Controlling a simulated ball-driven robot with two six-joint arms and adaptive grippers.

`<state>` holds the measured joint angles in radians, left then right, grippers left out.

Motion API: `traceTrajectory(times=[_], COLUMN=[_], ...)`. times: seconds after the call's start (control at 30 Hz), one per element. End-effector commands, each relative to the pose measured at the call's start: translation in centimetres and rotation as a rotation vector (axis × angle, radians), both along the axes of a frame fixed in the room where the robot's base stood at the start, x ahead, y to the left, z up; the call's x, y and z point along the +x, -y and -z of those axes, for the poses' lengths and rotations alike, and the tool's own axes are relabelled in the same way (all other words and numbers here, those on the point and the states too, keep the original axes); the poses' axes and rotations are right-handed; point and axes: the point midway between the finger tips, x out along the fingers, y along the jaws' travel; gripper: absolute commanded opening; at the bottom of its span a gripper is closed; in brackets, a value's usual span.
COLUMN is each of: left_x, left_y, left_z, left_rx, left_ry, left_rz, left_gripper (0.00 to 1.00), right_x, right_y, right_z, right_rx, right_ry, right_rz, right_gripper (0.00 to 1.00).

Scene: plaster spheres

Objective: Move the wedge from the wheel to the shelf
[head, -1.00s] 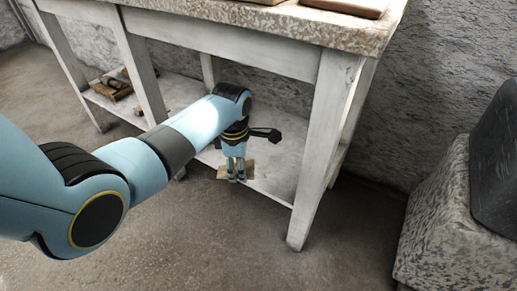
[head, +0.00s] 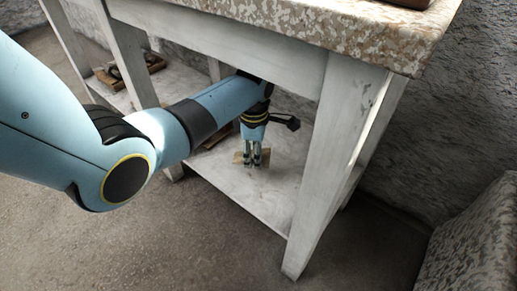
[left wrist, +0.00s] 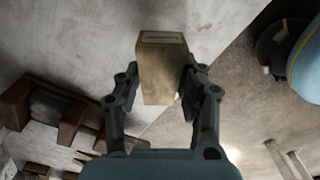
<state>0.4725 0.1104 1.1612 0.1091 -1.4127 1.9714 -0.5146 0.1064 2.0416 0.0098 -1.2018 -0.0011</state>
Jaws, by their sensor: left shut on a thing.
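The wedge is a tan block (left wrist: 163,72) between the two fingers of my left gripper (left wrist: 160,92) in the left wrist view. In the head view my left gripper (head: 257,164) points down under the bench top, with the wedge (head: 239,157) showing beside its fingertips. The gripper is shut on it. The shelf is the pale lower board (head: 272,196) of the bench, and the wedge is over it. I cannot tell whether the wedge touches the board. I cannot make out the wheel. My right gripper is out of view.
The speckled bench top (head: 350,30) overhangs the shelf, and a front leg (head: 335,165) stands right of my gripper. A wooden tray with dark items (head: 128,70) lies at the shelf's left. Brown wooden pieces (left wrist: 62,112) show left in the wrist view. A speckled block (head: 470,245) stands right.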

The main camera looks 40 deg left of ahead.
Motion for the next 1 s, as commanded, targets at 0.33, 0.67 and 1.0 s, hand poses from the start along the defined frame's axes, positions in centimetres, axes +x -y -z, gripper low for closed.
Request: traceTrajectory(times=[0.33,0.67,1.0], left_x=[0.1,-0.2,0.0], left_y=[0.0,0.0,0.0], left_z=[-0.3,4.2,5.6], left_rx=[0.0,0.001,0.0], left_ry=[0.002,-0.004,0.001], left_rz=[0.0,0.0,0.0], left_gripper=[0.06,0.06,0.06], right_x=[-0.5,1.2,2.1], right_y=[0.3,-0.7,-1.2], right_z=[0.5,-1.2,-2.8], right_rx=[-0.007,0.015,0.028], right_ry=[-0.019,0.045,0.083], right_rz=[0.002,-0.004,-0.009], right_gripper=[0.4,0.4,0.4])
